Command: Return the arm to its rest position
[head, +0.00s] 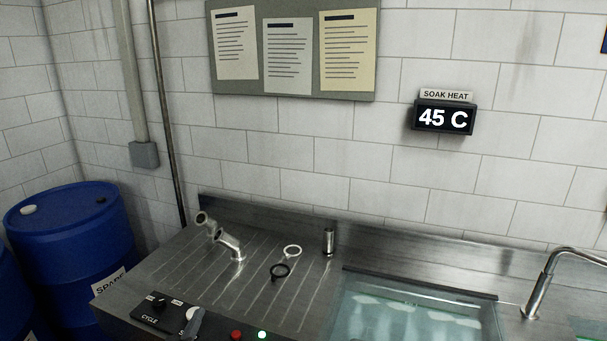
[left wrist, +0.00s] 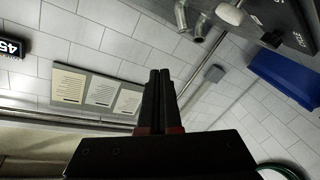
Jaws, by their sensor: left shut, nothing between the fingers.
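My left gripper (left wrist: 160,75) is in the left wrist view, its two dark fingers together with nothing between them. Past its tips show the tiled wall and the papers. The control panel (left wrist: 290,22) with a pale knob (left wrist: 229,14) is at the upper right of that view, apart from the fingers. In the head view, the panel (head: 158,310) is at the bottom edge, with the pale knob (head: 193,314) partly covered by a grey shape I cannot identify for certain. My right gripper is in neither view.
A steel counter (head: 215,290) holds a bent pipe fitting (head: 229,244), two rings (head: 286,262) and a small upright cylinder (head: 329,242). A water-filled basin (head: 415,312) and a faucet (head: 545,285) are right. Blue drums (head: 75,235) stand left. The display (head: 444,118) reads 45 C.

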